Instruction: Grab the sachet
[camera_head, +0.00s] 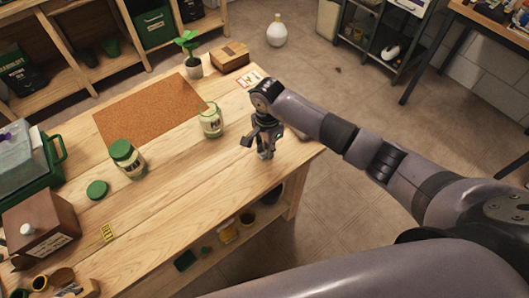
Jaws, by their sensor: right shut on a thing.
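My right gripper (259,149) points down over the right end of the wooden table, near its edge. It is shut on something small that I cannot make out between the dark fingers. A flat white packet with red marks (252,79), which may be a sachet, shows just behind my right wrist and is partly hidden by it. A small yellow printed piece (107,232) lies flat at the left front of the table; I cannot tell if it is a sachet. My left gripper is out of view.
A lidless glass jar (211,121) stands left of the gripper, beside a cork mat (150,108). A green-lidded jar (128,158), a loose green lid (97,189), a potted seedling (191,60) and a cardboard box (230,57) are also on the table (185,200). Its front middle is clear.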

